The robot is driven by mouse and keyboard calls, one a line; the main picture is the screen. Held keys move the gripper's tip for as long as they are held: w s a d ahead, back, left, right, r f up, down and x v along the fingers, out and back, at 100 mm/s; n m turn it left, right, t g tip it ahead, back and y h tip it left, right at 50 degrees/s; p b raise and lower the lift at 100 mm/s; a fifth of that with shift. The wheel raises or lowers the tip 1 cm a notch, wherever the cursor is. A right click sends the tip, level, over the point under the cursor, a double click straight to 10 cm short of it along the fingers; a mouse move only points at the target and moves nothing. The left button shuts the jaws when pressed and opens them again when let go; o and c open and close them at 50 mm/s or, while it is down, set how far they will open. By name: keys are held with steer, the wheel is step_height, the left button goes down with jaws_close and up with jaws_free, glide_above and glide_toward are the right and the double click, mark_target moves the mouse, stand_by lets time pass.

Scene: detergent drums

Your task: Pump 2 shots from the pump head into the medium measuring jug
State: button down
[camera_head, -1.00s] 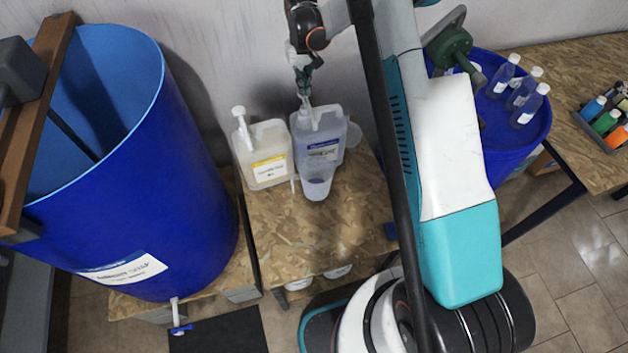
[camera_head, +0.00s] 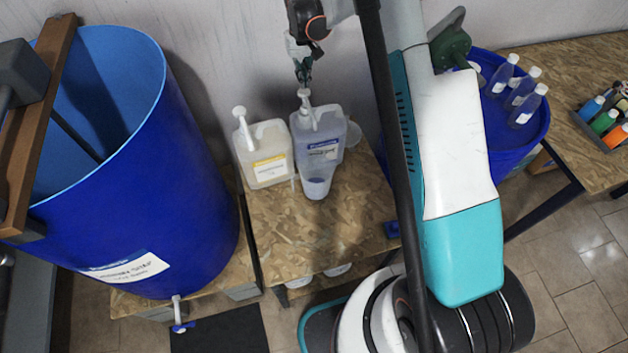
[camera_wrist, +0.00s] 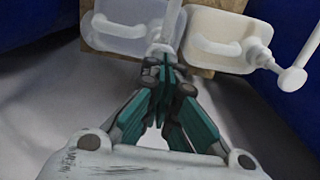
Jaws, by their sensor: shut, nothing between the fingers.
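A translucent jerrycan with a blue label (camera_head: 322,150) stands on the wooden bench. Its white pump head (camera_head: 304,94) points upward, with the spout toward the front. A clear, tapered measuring jug (camera_head: 316,187) stands in front of it, below the spout, with bluish content low inside. I cannot confirm its size. My gripper (camera_head: 303,80) is shut and empty, just above the pump head. In the wrist view, my closed fingertips (camera_wrist: 164,64) are beside the pump head (camera_wrist: 161,50) and partly hide it; whether they touch is unclear.
A second jerrycan with a yellow label (camera_head: 266,160) and its own white pump stands close on the left. A large blue drum (camera_head: 170,190) fills the left side. A blue drum with bottles (camera_head: 500,140) stands right. The front of the bench (camera_head: 310,235) is clear.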

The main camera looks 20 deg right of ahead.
steer(key=shift+r+p, duration=0.75)
steer(key=shift+r, duration=1.75)
steer(key=s+r+t+b, duration=0.3)
steer(key=s+r+b, duration=0.65)
steer(key=s, duration=0.75)
steer(key=s+f+t+b, duration=0.2)
steer(key=s+f, duration=0.1)
steer(key=s, duration=0.7)
steer(key=s+f+t+b, duration=0.2)
steer(key=s+f+b, duration=0.1)
steer(key=s, duration=0.7)
steer(key=shift+s+b, duration=0.2)
steer(key=shift+b, duration=0.15)
